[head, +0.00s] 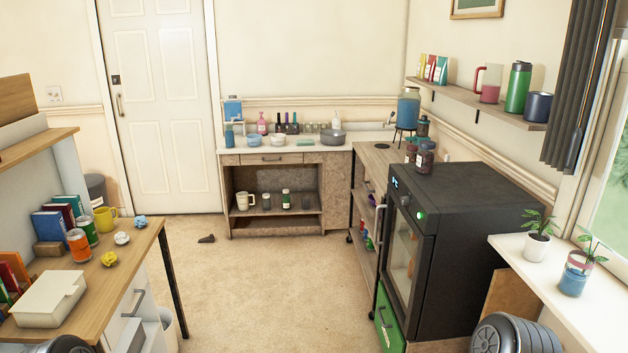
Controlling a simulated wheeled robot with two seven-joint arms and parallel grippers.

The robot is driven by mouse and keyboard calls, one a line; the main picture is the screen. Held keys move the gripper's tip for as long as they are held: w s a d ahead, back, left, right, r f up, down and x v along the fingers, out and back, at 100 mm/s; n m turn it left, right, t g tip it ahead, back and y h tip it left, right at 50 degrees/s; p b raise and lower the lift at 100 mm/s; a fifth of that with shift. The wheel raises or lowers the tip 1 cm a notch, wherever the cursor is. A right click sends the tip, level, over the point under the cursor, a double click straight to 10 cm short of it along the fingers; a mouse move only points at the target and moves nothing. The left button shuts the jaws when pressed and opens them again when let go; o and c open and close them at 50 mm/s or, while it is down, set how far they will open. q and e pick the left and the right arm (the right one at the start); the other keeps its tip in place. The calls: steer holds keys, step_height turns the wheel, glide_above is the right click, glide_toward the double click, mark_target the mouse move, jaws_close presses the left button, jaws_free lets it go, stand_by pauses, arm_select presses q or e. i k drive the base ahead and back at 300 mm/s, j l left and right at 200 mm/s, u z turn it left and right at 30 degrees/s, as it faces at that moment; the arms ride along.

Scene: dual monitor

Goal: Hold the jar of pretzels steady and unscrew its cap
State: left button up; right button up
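No jar can be clearly read as the jar of pretzels from here. Neither of my grippers is in view; only parts of my arms show at the bottom left and bottom right edges.
A wooden desk (139,262) with books, cans and a white box (50,298) is at left. A counter (290,148) with bowls and bottles stands at the back. A sill (535,262) with potted plants is at right. The carpet (275,285) between is mostly clear.

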mark_target(410, 157)
steer(key=i+u, duration=0.1)
steer(key=i, duration=2.3)
steer(key=i+j+z, duration=0.1)
steer(key=i+z, duration=0.4)
steer(key=i+j+z, duration=0.2)
steer(key=i+z, duration=0.15)
steer(key=z, duration=0.15)
steer(key=i+j+z, duration=0.35)
steer(key=z, duration=0.15)
steer(key=i+j+z, duration=0.25)
steer(key=j+z, duration=0.25)
steer(key=i+j+z, duration=0.15)
steer(key=j+z, duration=0.15)
steer(key=i+j+z, duration=0.1)
steer(key=j+z, duration=0.15)
steer(key=j, duration=0.15)
steer(key=i+j+z, duration=0.1)
steer(key=j+z, duration=0.45)
steer(key=j, duration=0.2)
